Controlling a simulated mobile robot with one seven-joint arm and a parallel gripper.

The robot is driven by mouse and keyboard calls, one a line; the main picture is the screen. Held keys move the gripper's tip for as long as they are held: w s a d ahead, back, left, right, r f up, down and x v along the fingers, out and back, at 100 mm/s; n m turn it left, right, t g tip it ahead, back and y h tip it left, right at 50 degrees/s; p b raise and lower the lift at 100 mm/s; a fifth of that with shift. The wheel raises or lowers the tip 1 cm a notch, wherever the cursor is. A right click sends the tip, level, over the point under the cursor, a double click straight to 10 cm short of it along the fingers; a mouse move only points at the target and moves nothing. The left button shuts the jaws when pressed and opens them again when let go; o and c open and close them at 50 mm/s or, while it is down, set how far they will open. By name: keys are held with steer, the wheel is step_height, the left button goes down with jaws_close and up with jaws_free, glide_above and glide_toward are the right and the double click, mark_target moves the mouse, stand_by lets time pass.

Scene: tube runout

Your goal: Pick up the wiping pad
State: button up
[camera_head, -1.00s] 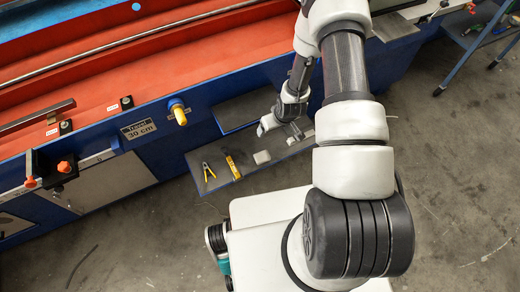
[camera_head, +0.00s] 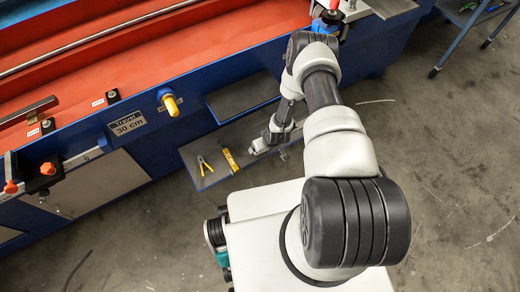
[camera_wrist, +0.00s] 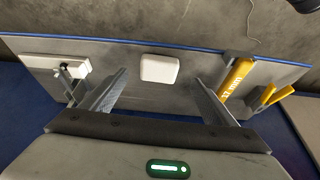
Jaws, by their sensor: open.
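The wiping pad (camera_wrist: 160,69) is a small white block with rounded corners. It lies flat on the grey shelf (camera_wrist: 120,53) in the upper middle of the wrist view. My gripper (camera_wrist: 160,77) is open. Its two fingers point toward the pad, one to each side with a gap, and nothing is held between them. In the head view my gripper (camera_head: 260,147) is low over the shelf, and the pad is hard to tell apart from it there.
A yellow gauge marked 17 mm (camera_wrist: 237,79) lies right of the pad, with yellow-handled pliers (camera_wrist: 276,98) beyond it. A white bar with a metal part (camera_wrist: 55,65) lies to the left. The blue machine wall (camera_head: 165,145) rises behind the shelf.

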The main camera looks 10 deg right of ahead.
steer(key=b+x, duration=0.2)
steer(key=x, duration=0.3)
steer(key=shift+w+f, duration=0.25)
steer(key=shift+f, duration=0.1)
steer(key=c, duration=1.1)
steer(key=shift+r, duration=0.1)
step_height(320, 180, up, 10)
steer(key=p, duration=0.3)
